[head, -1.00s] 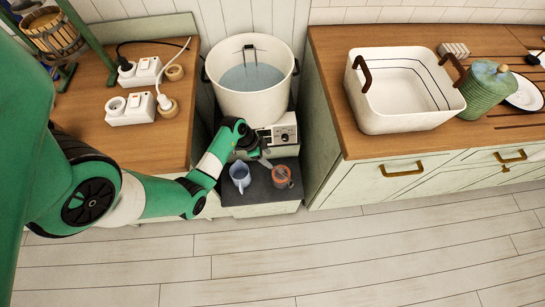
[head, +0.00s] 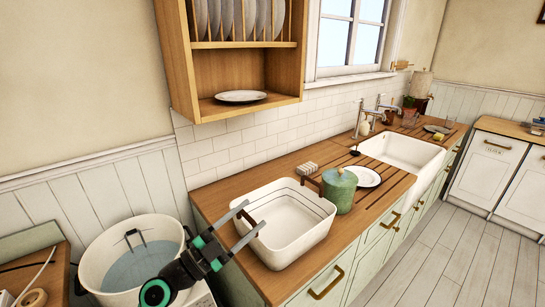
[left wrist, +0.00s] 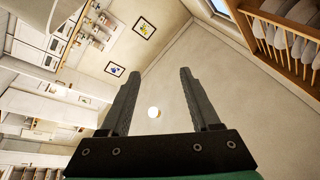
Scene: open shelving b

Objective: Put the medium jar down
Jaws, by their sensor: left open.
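A green lidded jar (head: 339,192), the only clear jar in view, stands upright on the wooden counter, just right of the white basin. My left gripper (head: 255,214) is open and empty, in front of the basin's left side in the head view and apart from the jar. In the left wrist view its two fingers (left wrist: 158,82) are spread with nothing between them; that camera faces the ceiling and walls. My right gripper is not in view.
The white basin (head: 300,243) with dark handles stands on the counter (head: 228,191). A white plate (head: 367,177) lies behind the jar. A large pot (head: 95,265) of water is at lower left. A plate rack (head: 180,50) hangs above.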

